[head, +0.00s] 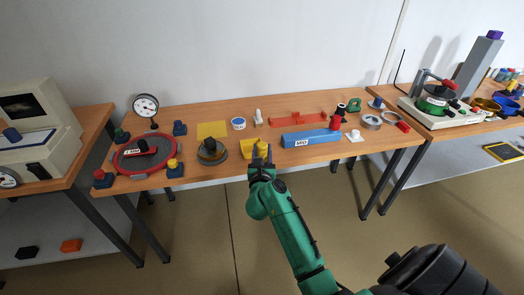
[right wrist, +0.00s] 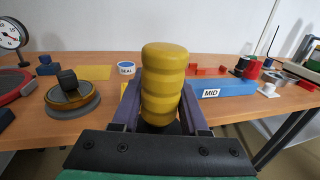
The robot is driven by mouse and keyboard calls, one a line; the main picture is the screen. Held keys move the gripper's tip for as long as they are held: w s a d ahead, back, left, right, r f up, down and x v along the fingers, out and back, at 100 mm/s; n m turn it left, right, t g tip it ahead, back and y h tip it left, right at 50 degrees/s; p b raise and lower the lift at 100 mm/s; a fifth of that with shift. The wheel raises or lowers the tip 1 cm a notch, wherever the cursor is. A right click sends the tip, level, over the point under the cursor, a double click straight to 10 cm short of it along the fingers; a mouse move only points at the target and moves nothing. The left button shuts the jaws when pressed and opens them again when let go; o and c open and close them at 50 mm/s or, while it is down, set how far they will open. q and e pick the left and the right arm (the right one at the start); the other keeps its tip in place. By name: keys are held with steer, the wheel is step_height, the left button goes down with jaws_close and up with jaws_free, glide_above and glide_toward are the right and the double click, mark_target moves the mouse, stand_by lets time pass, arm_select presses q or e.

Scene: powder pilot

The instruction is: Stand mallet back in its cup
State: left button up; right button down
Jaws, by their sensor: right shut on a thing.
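A yellow ribbed piece, which looks like the mallet's handle (right wrist: 163,85), stands upright between the fingers of my right gripper (right wrist: 160,118). The fingers press on it from both sides. In the head view my right gripper (head: 260,163) is at the front edge of the middle table, with the yellow handle (head: 262,149) showing above it. The rest of the mallet is hidden by the gripper. A yellow open holder (head: 246,149), possibly the cup, sits just left of and behind the handle. Whether the mallet touches it, I cannot tell. My left gripper is not in view.
A round grey-and-brass piece (head: 212,152) stands left of the gripper. A blue block marked MID (head: 311,138) lies to the right, with a red tray (head: 297,119) behind. A SEAL tub (head: 238,124) and yellow sheet (head: 212,130) are farther back. A red-rimmed sieve (head: 146,168) is farther left.

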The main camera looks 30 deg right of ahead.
steer(key=shift+r, duration=0.15)
steer(key=w+d+f+b, duration=0.2)
steer(key=w+d+b, duration=0.1)
steer(key=w+b, duration=0.6)
steer(key=w+d+f+b, duration=0.2)
steer(key=w+d+b, duration=0.1)
steer(key=w+b, duration=0.7)
steer(key=shift+d+f, duration=0.2)
steer(key=shift+f, duration=0.05)
stand_by(0.4)
steer(key=shift+f+b, duration=0.65)
steer(key=shift+b, duration=0.1)
